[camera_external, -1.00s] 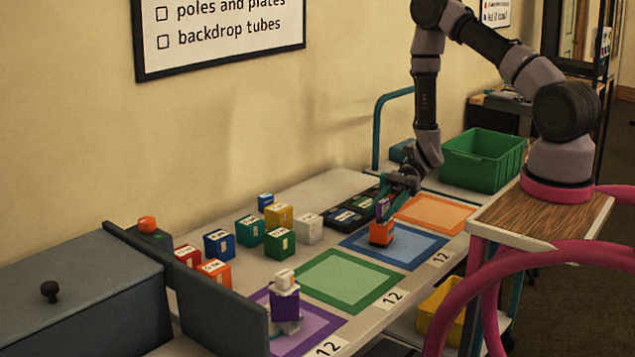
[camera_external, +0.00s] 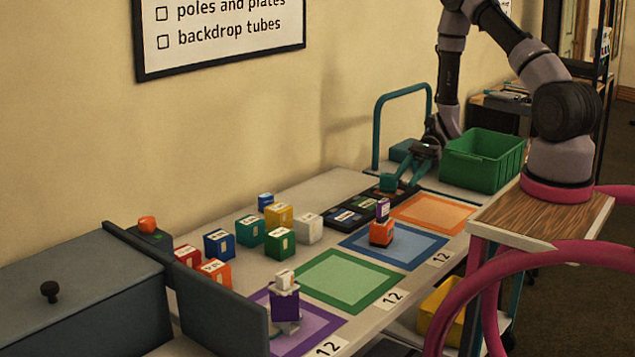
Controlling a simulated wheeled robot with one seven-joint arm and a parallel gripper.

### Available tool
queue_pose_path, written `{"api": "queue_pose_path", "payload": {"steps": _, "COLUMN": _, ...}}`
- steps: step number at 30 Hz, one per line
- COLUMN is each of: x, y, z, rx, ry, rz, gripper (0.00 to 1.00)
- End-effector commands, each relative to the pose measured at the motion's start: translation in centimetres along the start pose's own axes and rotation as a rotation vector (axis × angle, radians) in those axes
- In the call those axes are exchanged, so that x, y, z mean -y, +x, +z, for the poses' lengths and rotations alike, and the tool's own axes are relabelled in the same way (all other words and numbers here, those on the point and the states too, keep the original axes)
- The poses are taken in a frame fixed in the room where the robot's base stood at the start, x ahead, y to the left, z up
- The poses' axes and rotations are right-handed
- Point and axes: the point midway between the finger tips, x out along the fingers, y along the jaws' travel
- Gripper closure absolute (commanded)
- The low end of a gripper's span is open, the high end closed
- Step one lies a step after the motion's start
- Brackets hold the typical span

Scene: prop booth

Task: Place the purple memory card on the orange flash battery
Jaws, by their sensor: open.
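The purple memory card (camera_external: 382,209) stands upright on top of the orange flash battery (camera_external: 381,233), touching it. The battery sits on the blue mat (camera_external: 428,247), near its left part. My gripper (camera_external: 402,184) is open and empty, behind and to the right of the card, apart from it. It is over the right end of the black tray (camera_external: 340,222).
Several coloured blocks stand left of the tray, among them a green one (camera_external: 279,242). A purple and white stack (camera_external: 285,302) stands on the purple mat (camera_external: 318,325). The green mat (camera_external: 388,283) and orange mat (camera_external: 462,213) are clear. A green bin (camera_external: 483,160) stands at the right.

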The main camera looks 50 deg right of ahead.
Motion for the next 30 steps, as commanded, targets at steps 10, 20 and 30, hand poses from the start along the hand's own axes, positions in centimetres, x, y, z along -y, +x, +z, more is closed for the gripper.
{"api": "queue_pose_path", "payload": {"steps": 10, "x": -0.4, "y": -3.7, "z": 10.5, "rx": -0.24, "ry": -0.344, "rz": 0.142, "gripper": 0.52}}
{"api": "queue_pose_path", "payload": {"steps": 20, "x": -3.8, "y": -7.6, "z": 21.1, "rx": -0.573, "ry": -0.75, "rz": 0.241, "gripper": 0.52}}
{"api": "queue_pose_path", "payload": {"steps": 30, "x": -9.1, "y": -11.8, "z": 30.0, "rx": -0.941, "ry": -1.157, "rz": 0.217, "gripper": 0.52}}
